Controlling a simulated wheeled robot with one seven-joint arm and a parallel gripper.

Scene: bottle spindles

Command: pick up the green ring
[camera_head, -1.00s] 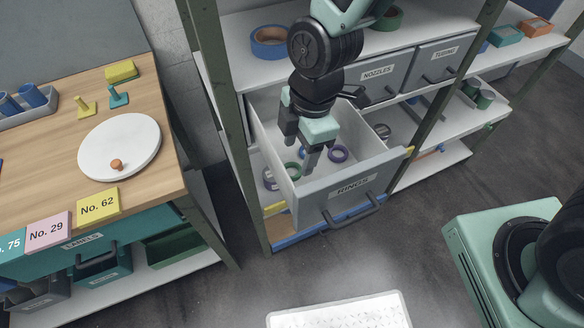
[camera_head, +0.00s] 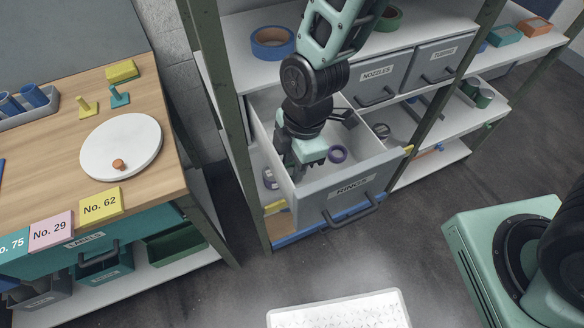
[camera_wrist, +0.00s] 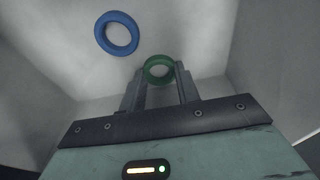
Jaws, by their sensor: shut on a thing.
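The green ring (camera_wrist: 159,79) is between my gripper's fingertips in the wrist view, and the two fingers (camera_wrist: 160,77) press on it from both sides. In the head view my gripper (camera_head: 296,168) is down inside the open drawer labelled RINGS (camera_head: 352,187), and the green ring is hidden there behind the gripper and drawer front. A blue ring (camera_wrist: 117,33) lies on the drawer floor to the upper left in the wrist view.
The drawer walls stand close around my gripper, and a shelf post (camera_head: 232,150) rises at its left. Closed drawers, one labelled NOZZLES (camera_head: 376,75), sit to the right. A wooden table (camera_head: 60,150) with a white disc (camera_head: 120,135) stands left. The floor in front is mostly open.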

